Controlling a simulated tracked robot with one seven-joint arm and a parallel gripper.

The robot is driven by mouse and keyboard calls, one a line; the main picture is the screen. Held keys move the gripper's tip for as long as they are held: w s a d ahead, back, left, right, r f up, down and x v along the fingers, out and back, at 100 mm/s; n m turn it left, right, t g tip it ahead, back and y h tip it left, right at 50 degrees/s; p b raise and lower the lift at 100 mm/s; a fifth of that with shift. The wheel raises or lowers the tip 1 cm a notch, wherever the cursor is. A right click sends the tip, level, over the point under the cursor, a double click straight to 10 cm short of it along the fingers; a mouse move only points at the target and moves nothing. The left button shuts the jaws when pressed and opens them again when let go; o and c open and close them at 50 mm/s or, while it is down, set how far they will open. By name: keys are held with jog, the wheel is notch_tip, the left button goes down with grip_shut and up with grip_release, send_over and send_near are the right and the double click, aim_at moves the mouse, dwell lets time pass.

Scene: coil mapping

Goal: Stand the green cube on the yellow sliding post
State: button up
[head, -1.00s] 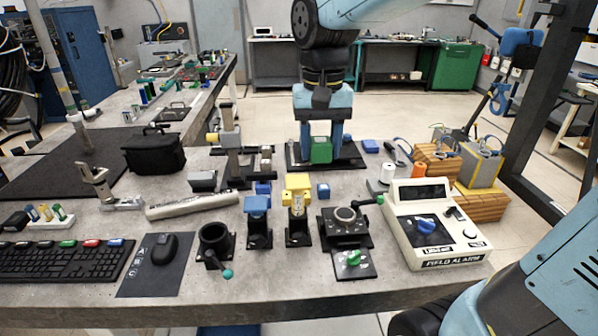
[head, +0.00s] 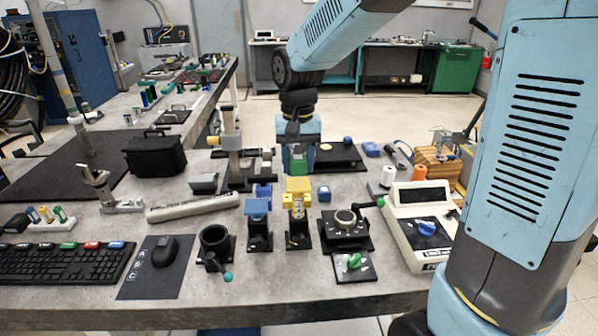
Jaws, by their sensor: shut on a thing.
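My gripper (head: 298,166) hangs pointing down just behind the yellow sliding post in the picture. The yellow sliding post (head: 298,186) has a yellow block top on a metal-and-black stand (head: 298,233). The cube shows right above the post top in the picture. The gap in height and depth between them is hard to tell, and the cube's lower edge is close to the post's far edge.
A blue-topped post (head: 257,207) stands left of the yellow one. A metal column (head: 231,140) stands behind left. A black plate (head: 345,157) lies behind right, and the cream alarm box (head: 420,228) further right.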

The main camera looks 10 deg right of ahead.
aim_at(298, 172)
jog(key=shift+f, duration=1.5)
jog(key=shift+f, duration=0.1)
jog(key=o, duration=1.1)
jog(key=shift+c, duration=0.2)
notch_tip(298, 172, up, 12)
jog(key=shift+r, duration=0.15)
jog(key=s+d+t, duration=0.5)
jog(key=s+d, duration=1.1)
jog(key=s, duration=0.1)
jog(key=shift+s+d+r+t, duration=0.15)
jog(key=shift+d+r+t, duration=0.1)
jog(key=shift+r+t, duration=0.05)
